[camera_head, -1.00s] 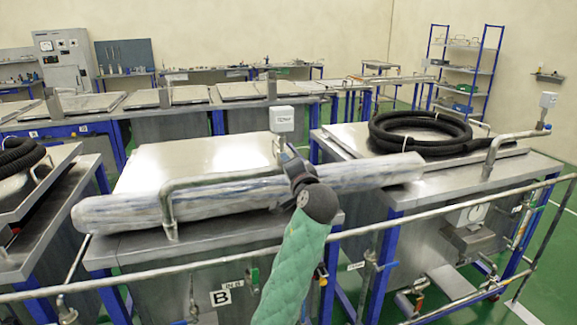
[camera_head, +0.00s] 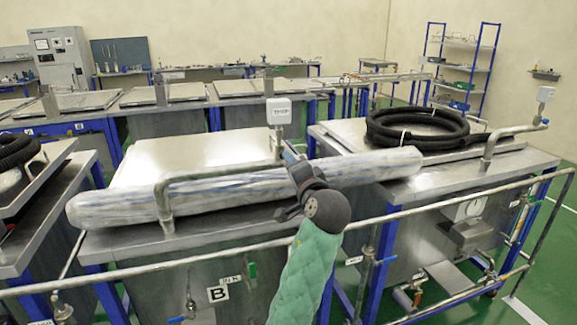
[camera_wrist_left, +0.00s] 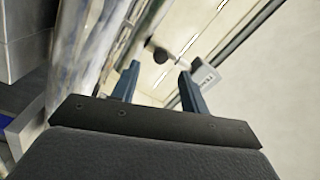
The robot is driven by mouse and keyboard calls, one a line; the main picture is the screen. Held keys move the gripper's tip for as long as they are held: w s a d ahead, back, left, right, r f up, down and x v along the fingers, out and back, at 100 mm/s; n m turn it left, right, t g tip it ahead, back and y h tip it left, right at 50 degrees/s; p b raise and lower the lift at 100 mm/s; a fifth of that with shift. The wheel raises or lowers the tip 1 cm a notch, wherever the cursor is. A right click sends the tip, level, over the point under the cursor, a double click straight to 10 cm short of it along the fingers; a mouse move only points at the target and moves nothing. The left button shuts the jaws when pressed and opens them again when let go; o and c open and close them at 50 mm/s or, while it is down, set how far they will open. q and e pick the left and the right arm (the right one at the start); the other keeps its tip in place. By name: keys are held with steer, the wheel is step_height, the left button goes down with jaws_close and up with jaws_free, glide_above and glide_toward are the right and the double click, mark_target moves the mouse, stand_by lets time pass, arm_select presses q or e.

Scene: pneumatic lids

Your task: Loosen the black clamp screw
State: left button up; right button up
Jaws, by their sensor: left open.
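My left gripper (camera_head: 290,152) is over the tank marked B, by the metal handle and the wrapped roll. It also shows in the left wrist view (camera_wrist_left: 156,82), with two blue fingers spread apart and nothing between them. A small dark round knob (camera_wrist_left: 160,55), which may be the black clamp screw, sits beyond the fingertips in that view, apart from them. In the head view my gripper and wrist cover this area, and I cannot make out the screw there. My right gripper is in neither view.
A plastic-wrapped roll (camera_head: 110,208) lies across the tank fronts, under the bent handle (camera_head: 215,176). A white box (camera_head: 278,110) stands behind my gripper. A front rail (camera_head: 120,280) crosses below. A black coiled hose (camera_head: 400,140) lies on the right tank.

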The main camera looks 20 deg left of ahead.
arm_select(q)
steer(key=shift+v, duration=1.05)
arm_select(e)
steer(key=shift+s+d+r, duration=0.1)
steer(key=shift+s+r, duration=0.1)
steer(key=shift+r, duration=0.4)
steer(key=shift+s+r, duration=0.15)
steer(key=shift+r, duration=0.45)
arm_select(q)
steer(key=s+d+f+n+g+h, duration=0.15)
steer(key=s+f+h, duration=0.3)
steer(key=f, duration=0.55)
steer(key=s+d+f+n+g+h, duration=0.1)
steer(key=s+d+f+g+h, duration=0.15)
steer(key=s+f, duration=0.45)
steer(key=s+d+f+n+g+h, duration=0.1)
steer(key=s+f+n+g+h, duration=0.3)
steer(key=f, duration=0.8)
steer(key=s+a+f+m+g, duration=0.1)
steer(key=s+f+g, duration=0.1)
steer(key=s+f, duration=0.9)
steer(key=s+a+f+m+g, duration=0.1)
steer(key=s+a+f+g, duration=0.1)
steer(key=s+f, duration=0.9)
steer(key=s+g, duration=0.1)
steer(key=s, duration=0.4)
steer(key=shift+a+g+h, duration=0.25)
steer(key=shift+g+h, duration=0.05)
steer(key=shift+h, duration=0.1)
